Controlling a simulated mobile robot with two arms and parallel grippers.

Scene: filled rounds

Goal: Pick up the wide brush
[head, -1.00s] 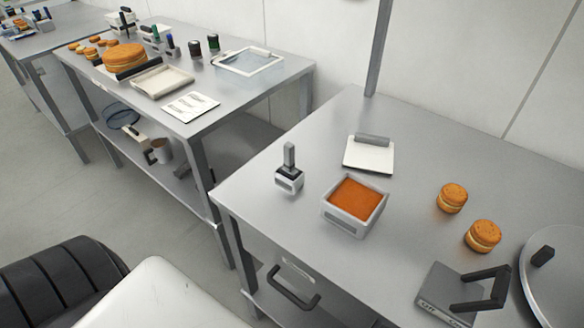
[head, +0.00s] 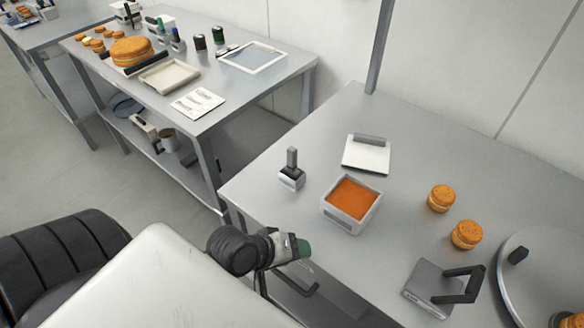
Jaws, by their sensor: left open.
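What looks like the wide brush (head: 291,172) stands upright on the near table's left part, with a dark handle on top and a pale block-like base. I cannot make out bristles. My left gripper (head: 302,248) is over the near table's front left edge, below the brush in the picture and apart from it. It is open and looks empty, though its fingers are small and partly hidden. My right gripper is out of view.
An orange-filled white tub (head: 341,220) stands right of the brush, with a white scraper (head: 367,154) behind it. Sandwich cakes (head: 441,198), a grey press with a black handle (head: 440,286) and a round plate (head: 540,262) lie farther right. The table behind the brush is clear.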

